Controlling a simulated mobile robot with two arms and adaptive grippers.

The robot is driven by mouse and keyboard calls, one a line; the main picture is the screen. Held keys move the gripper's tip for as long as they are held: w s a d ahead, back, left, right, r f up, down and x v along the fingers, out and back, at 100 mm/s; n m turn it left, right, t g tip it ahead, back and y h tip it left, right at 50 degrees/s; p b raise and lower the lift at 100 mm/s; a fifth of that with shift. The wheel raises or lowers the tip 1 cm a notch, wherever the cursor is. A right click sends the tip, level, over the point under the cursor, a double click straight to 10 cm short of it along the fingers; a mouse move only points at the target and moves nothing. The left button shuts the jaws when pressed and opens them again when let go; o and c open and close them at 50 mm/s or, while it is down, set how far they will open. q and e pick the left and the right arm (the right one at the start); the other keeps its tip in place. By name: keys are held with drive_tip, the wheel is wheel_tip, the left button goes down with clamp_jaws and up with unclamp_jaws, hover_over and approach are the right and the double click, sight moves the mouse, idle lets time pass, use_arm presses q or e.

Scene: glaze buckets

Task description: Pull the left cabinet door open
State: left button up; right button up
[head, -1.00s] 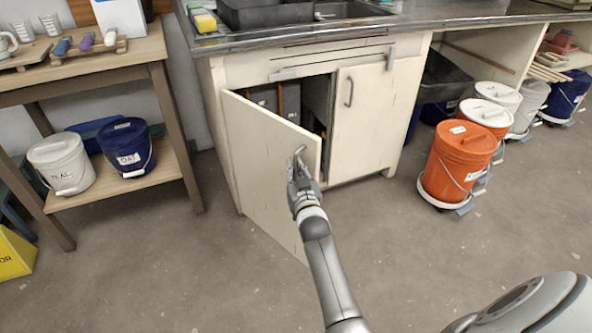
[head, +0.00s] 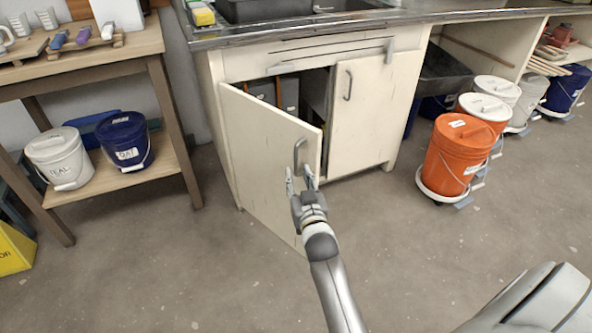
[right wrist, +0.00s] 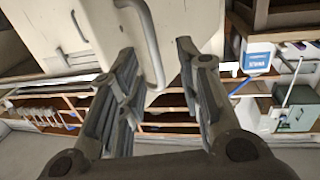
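The left cabinet door (head: 262,150) is cream-coloured and stands partly open, swung out toward me. Its grey bar handle (head: 299,153) is near the free edge. My right gripper (head: 299,175) is open at the lower part of the handle. In the right wrist view the handle (right wrist: 152,40) runs between the parted fingers (right wrist: 158,52), and I see no finger closed on it. Through the gap beside the door, the dark cabinet interior (head: 290,95) partly shows. The right cabinet door (head: 357,115) is shut. My left gripper is not in view.
A wooden shelf unit (head: 170,125) with a white bucket (head: 60,158) and a blue bucket (head: 125,140) stands left of the door. An orange bucket (head: 455,155) on a wheeled base stands to the right. The floor (head: 190,270) in front is clear.

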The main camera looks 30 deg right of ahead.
drive_tip(key=shift+s+a, duration=0.1)
drive_tip(key=shift+s, duration=0.3)
